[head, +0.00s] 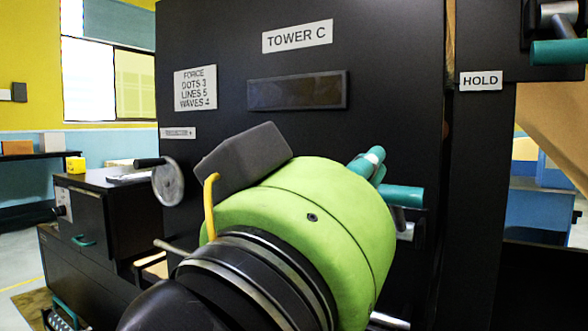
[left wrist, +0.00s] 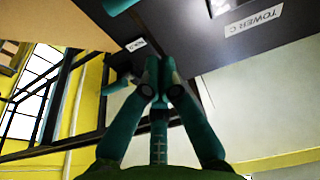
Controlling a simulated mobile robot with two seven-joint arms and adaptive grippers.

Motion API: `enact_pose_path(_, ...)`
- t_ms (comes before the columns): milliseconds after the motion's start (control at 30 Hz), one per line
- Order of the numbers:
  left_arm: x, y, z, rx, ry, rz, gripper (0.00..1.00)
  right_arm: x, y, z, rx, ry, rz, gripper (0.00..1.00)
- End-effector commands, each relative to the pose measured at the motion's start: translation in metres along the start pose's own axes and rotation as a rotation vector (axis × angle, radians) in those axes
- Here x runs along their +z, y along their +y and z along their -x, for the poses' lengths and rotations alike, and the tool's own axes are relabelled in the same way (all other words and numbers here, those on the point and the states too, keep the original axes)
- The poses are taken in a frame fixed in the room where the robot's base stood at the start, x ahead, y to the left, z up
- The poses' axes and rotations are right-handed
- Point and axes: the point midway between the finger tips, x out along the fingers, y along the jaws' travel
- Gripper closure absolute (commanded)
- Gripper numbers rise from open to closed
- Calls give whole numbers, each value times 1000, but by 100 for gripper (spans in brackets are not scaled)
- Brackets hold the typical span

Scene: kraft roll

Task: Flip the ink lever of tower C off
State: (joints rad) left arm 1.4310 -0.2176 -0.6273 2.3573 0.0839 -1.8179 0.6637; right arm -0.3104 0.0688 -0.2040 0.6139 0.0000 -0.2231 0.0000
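Tower C is a tall black panel (head: 395,85) with a white TOWER C label (head: 297,36), which also shows in the left wrist view (left wrist: 253,18). A teal handle (head: 402,196) on a grey stem, seemingly the ink lever, stands in front of its lower right part; no label naming it shows. A teal end shows at the top of the left wrist view (left wrist: 118,5). My left gripper (head: 372,158) is just left of the handle, mostly hidden by my green arm. In the left wrist view its fingertips (left wrist: 160,78) are together with nothing between them. My right gripper is out of view.
Another teal handle (head: 558,52) is at top right, near a HOLD label (head: 480,80). A dark display (head: 297,91) and a FORCE label (head: 195,88) are on the panel. A black cabinet (head: 125,205) with a metal handwheel (head: 168,181) stands left.

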Motion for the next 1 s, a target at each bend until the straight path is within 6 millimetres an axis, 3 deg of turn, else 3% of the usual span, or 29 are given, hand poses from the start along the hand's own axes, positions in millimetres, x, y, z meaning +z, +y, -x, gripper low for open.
enact_pose_path(300,-2,-2,-54,-6,-7,-1,100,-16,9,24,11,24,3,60)
enact_pose_path(567,-2,-2,-102,-4,-4,-2,100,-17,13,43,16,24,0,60)
enact_pose_path(733,20,-2,-82,-2,-2,-1,100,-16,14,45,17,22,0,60)
enact_pose_path(1000,32,-1,-73,-2,-2,0,100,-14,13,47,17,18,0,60)
